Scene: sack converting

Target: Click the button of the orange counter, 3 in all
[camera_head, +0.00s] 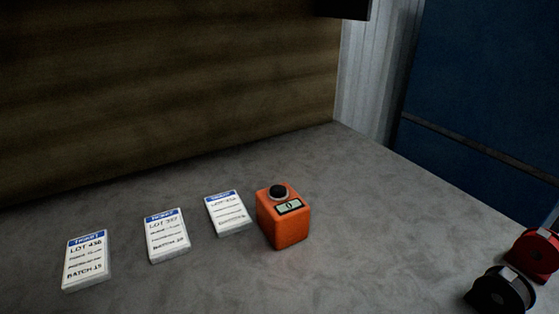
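The orange counter (284,224) stands upright on the grey table near the middle of the head view. Its round black button (278,191) is on top, clear of anything. A small display (289,207) below the button appears to read 0. Neither of my grippers shows in the head view, so nothing of mine is seen touching the counter.
Three white tickets with blue headers lie left of the counter: a near one (228,213), a middle one (167,236) and a far-left one (86,260). A black spool (501,291) and a red spool (538,254) sit at the right. The table (390,230) between counter and spools is clear.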

